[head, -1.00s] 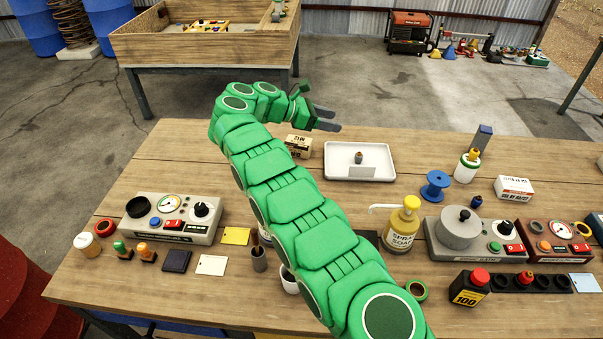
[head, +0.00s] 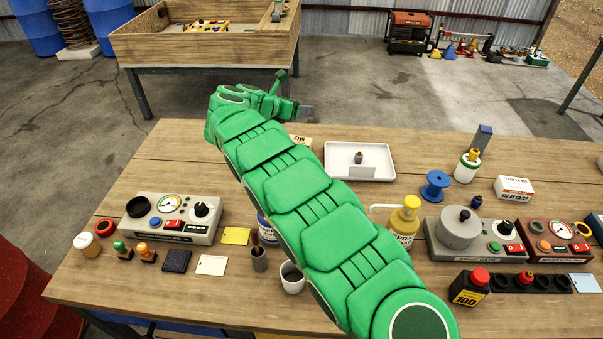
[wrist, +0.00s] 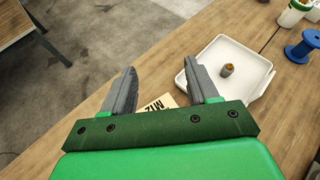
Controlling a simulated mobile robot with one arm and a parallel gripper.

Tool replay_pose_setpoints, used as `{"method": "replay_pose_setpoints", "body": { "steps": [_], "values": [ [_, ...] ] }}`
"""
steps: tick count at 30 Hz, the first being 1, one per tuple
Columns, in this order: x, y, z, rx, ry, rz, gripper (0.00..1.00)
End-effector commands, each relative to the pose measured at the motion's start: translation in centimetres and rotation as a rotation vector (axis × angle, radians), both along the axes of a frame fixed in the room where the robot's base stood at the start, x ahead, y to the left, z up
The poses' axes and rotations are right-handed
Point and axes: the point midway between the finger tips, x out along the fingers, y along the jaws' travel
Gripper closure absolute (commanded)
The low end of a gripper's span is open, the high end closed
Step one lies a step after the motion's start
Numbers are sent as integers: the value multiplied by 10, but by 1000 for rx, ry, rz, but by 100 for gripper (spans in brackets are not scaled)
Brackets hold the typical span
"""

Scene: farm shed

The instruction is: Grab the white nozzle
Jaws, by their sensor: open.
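A white nozzle (head: 384,207) sticks out to the left from the top of a yellow soap bottle (head: 403,226) on the wooden table. My arm partly hides the bottle's lower left side, and the nozzle lies just right of the arm. The nozzle is not visible in the wrist view. My gripper (head: 306,109) is at the table's far edge, well behind the nozzle. In the wrist view my gripper (wrist: 166,82) shows two grey fingers spread apart with nothing between their tips.
A white tray (head: 378,152) holding a small grey and orange piece (head: 358,157) is right of my gripper. A carton (head: 301,142) is partly behind my arm. A blue spool (head: 436,184) and a grey device with a pot (head: 475,240) stand near the bottle.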

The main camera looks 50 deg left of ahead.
Motion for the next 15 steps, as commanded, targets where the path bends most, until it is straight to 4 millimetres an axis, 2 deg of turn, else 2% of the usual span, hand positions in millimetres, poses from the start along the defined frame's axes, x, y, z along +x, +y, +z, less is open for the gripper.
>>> {"method": "replay_pose_setpoints", "body": {
  "steps": [3, 9, 15],
  "values": [
    [-15, 17, -5, -27, 22, 154, 41],
    [-44, 34, -21, -63, 66, 392, 41],
    [-71, 33, -38, -85, 111, 597, 41]
  ]
}}
